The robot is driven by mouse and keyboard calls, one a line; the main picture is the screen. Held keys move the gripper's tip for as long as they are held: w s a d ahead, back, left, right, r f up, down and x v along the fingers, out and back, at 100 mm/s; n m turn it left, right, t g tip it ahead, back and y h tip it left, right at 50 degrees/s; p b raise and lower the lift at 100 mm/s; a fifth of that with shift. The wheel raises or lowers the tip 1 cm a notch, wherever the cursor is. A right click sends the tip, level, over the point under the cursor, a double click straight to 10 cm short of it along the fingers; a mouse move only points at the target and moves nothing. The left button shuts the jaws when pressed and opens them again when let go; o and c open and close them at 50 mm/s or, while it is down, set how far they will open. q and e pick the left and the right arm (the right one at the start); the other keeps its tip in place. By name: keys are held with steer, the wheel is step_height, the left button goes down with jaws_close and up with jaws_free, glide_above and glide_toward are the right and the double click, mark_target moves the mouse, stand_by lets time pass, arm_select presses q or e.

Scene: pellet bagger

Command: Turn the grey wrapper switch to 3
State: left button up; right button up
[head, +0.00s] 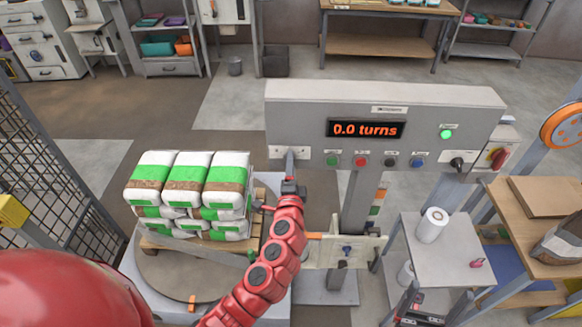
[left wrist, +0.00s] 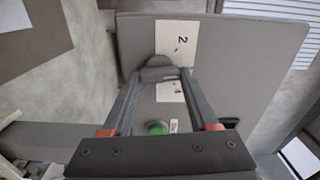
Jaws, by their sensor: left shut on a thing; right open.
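The grey wrapper switch (left wrist: 160,68) is a grey knob in the left wrist view, in front of a pale label (left wrist: 177,42) marked 2. My left gripper (left wrist: 158,78) is shut on the knob, with one finger on each side. In the head view my left gripper (head: 290,178) is at the left end of the grey control panel (head: 385,97) and hides most of the switch there. Which mark the knob points to is hard to tell. The display (head: 366,129) reads 0.0 turns. My right gripper is not in view.
Red, green, black and blue buttons (head: 389,162) line the panel, with a black knob (head: 457,162) at right. White and green bags (head: 180,175) are stacked on a pallet at left. A small table (head: 450,262) with a white roll (head: 432,225) stands at right.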

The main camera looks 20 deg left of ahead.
arm_select(q)
steer(key=shift+f+m, duration=0.1)
steer(key=shift+m, duration=0.5)
steer(key=o, duration=1.4)
steer(key=shift+d, duration=0.1)
steer(key=shift+b+v, duration=1.1)
steer(key=shift+v, duration=7.55)
